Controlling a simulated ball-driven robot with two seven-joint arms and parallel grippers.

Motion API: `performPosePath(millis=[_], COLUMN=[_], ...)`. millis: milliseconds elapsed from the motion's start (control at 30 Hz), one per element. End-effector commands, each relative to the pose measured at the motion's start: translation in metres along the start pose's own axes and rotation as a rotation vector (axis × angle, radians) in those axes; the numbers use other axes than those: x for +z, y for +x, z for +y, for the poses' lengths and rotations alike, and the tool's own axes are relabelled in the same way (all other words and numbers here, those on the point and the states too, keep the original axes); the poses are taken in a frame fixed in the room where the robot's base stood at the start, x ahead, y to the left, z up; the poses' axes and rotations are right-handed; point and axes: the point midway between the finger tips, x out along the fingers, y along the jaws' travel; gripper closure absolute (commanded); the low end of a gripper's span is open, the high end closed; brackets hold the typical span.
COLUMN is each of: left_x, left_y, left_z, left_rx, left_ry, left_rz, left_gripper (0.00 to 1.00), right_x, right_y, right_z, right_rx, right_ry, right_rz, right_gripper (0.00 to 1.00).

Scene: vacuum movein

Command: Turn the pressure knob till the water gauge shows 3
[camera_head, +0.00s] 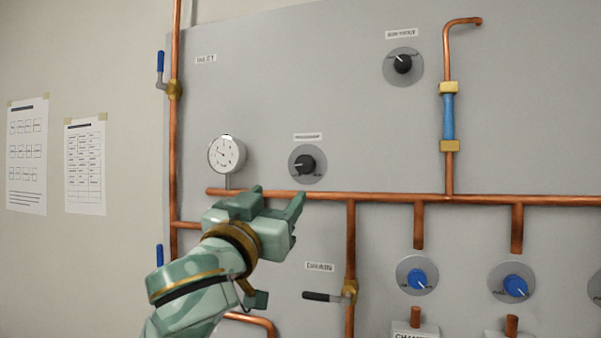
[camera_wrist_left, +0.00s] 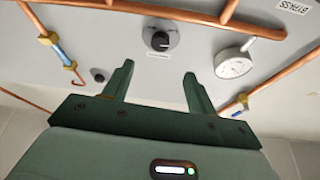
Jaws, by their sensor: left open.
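The pressure knob (camera_head: 305,163) is a black knob on a round grey plate with a label above it, on the grey panel. The white round water gauge (camera_head: 227,154) stands just left of it on the copper pipe; its number is too small to read. My left gripper (camera_head: 276,199) is open and empty, in front of the panel, below and left of the knob. In the left wrist view the knob (camera_wrist_left: 160,41) shows beyond and between the two spread fingers (camera_wrist_left: 157,82), apart from them, and the gauge (camera_wrist_left: 233,66) is to the right. My right gripper is not in view.
A copper pipe (camera_head: 400,198) runs across just below the knob. Another black knob (camera_head: 402,64) is at the upper right. Blue knobs (camera_head: 417,279) and a black-handled valve (camera_head: 322,297) are lower down. Papers (camera_head: 85,166) hang on the left wall.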

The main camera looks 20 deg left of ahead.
Motion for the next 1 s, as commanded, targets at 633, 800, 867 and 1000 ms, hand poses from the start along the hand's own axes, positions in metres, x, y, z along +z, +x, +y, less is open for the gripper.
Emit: performPosePath(millis=[633, 800, 867, 1000], left_x=[-0.001, 0.001, 0.001, 0.001], left_y=[0.122, 0.124, 0.123, 0.123], left_z=[-0.001, 0.0, 0.0, 0.0], left_rx=[-0.002, 0.0, 0.0, -0.001], left_ry=[0.001, 0.0, 0.0, 0.001], left_rz=[-0.001, -0.001, -0.001, -0.001], left_gripper=[0.43, 0.43, 0.43, 0.65], right_x=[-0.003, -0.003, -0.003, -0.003], right_y=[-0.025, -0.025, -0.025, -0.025], right_z=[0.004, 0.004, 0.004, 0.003], right_rx=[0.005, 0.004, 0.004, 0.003], right_ry=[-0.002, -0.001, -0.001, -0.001], right_rz=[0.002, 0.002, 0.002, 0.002], right_gripper=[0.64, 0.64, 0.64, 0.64])
